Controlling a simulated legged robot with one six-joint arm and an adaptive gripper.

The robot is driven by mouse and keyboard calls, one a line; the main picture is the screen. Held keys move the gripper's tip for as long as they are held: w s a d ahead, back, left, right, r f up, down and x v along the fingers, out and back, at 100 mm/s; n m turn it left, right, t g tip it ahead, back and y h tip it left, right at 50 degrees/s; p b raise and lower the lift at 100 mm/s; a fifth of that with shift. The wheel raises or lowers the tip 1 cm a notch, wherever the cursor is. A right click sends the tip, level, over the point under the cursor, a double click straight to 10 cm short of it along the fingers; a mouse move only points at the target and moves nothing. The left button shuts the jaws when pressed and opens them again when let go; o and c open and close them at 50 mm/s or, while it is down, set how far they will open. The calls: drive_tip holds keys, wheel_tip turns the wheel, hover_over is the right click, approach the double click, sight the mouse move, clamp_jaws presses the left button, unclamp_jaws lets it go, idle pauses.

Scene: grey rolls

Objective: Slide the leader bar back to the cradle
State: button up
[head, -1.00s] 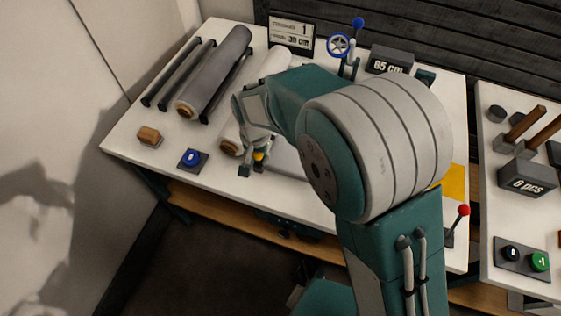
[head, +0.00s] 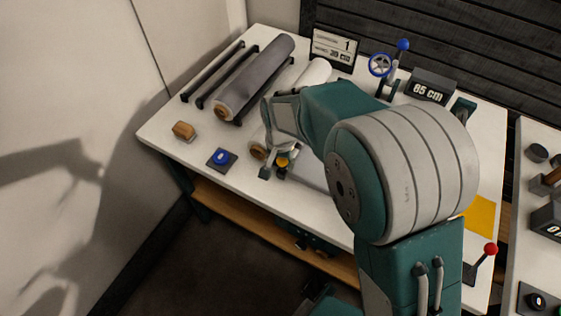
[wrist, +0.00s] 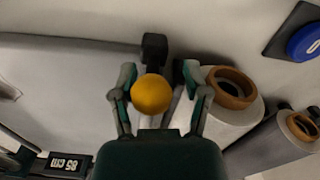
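The leader bar (wrist: 70,40) is a dark bar at the edge of a pale sheet (wrist: 70,85), with a dark end block (wrist: 154,48). A yellow-orange ball knob (wrist: 151,94) is beside this block; the knob also shows in the head view (head: 283,162). My gripper (wrist: 159,78) has its fingers apart on either side of the knob. The left finger is very near or touching it; a gap shows on the right. In the head view my gripper (head: 273,171) is low over the table at the white roll's near end. My arm hides most of the bar; I cannot make out the cradle.
The white roll (head: 314,72) and grey roll (head: 255,78) lie on the white table (head: 190,158). A blue button (head: 221,157) and wooden block (head: 184,131) are at the front left. A "85 cm" display (head: 431,88), blue handwheel (head: 381,65) and red-knobbed lever (head: 490,249) stand farther right.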

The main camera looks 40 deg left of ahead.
wheel_tip(320, 180, up, 12)
drive_tip(key=shift+f, duration=0.25)
drive_tip(key=shift+r, duration=0.2)
idle(0.6)
